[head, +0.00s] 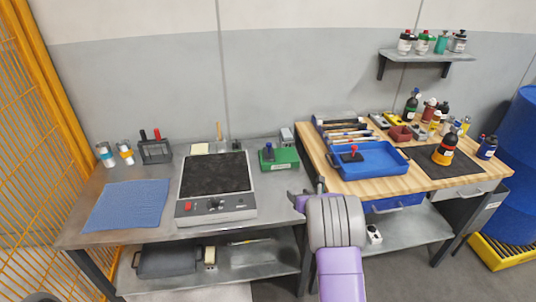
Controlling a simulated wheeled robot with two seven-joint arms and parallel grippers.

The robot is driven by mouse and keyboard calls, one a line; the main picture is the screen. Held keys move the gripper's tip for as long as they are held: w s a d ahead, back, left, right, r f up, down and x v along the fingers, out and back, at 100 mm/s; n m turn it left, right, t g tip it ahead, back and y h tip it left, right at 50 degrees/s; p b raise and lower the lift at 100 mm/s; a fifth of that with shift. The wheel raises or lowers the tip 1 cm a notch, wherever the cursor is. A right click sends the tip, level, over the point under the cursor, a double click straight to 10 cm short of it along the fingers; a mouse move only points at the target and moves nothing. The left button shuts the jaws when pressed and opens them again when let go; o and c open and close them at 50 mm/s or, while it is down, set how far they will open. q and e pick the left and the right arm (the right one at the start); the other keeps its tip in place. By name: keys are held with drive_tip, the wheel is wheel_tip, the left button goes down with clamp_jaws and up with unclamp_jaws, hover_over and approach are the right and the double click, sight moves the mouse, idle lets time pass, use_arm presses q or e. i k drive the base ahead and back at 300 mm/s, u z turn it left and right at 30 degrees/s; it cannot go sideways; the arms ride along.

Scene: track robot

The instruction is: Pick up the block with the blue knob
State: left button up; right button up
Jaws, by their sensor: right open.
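A green block (284,160) with a dark blue knob (268,151) sits at the back right corner of the grey metal bench, to the right of the hot plate. My right gripper (304,190) is open and empty in front of and slightly right of the green block, near the bench's right edge. It is apart from the block in the picture. The forearm covers part of the floor and the gap between the tables. My left gripper is not in view.
A hot plate (212,212) with a dark top stands left of the block. A blue cloth (128,204) lies farther left. The wooden table (425,183) on the right holds a blue tray (375,171), a red-knobbed piece (352,156), tools and several bottles.

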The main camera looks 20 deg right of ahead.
sight(269, 152)
drive_tip(key=z, duration=0.1)
drive_tip(key=i, duration=0.95)
drive_tip(key=u, duration=0.1)
